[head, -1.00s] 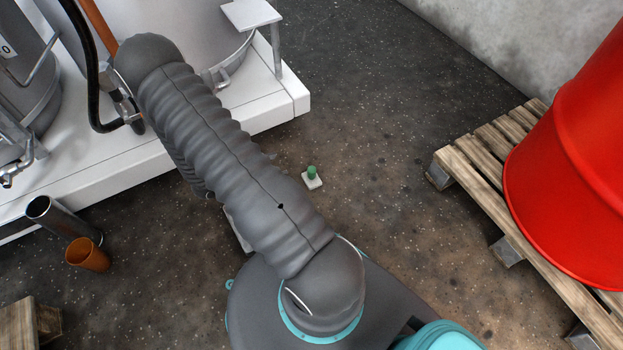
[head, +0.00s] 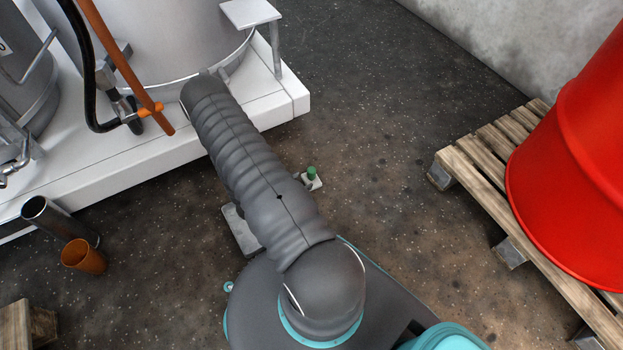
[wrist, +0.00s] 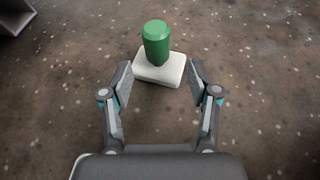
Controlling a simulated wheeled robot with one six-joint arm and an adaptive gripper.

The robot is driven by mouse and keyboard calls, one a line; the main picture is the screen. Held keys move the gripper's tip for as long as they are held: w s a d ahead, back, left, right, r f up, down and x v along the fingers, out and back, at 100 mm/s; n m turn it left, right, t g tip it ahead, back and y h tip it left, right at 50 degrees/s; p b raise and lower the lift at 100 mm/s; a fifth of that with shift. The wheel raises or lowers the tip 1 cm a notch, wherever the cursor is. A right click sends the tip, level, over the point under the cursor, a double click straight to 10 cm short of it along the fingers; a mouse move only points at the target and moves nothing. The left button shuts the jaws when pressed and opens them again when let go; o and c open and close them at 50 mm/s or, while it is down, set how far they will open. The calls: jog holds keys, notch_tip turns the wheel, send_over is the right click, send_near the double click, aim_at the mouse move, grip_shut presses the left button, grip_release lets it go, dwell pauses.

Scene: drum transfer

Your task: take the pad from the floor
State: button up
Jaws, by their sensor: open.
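The pad (wrist: 158,71) is a white square block with an upright green cylindrical grip on top. It stands on the floor, and in the wrist view it lies just beyond my fingertips. My gripper (wrist: 160,82) is open and empty, with one finger on each side of the pad's near part. I cannot tell whether the fingers touch it. In the head view the pad (head: 313,178) shows just right of my arm, with part of its white block hidden.
A white platform (head: 140,155) with tanks and an orange-handled hose stands at upper left. A metal tube (head: 58,222) and an orange cup (head: 84,257) are at left. A red drum (head: 570,170) stands on a wooden pallet (head: 480,160) at right. The floor between is clear.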

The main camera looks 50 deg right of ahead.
aim_at(311, 175)
jog(key=shift+r+b+x, duration=0.15)
jog(key=shift+b+x, duration=0.05)
jog(key=shift+x, duration=1.35)
jog(key=shift+r+b+x, duration=0.15)
jog(key=shift+x, duration=1.35)
jog(key=shift+w+d, duration=0.1)
jog(key=shift+w, duration=0.05)
grip_shut()
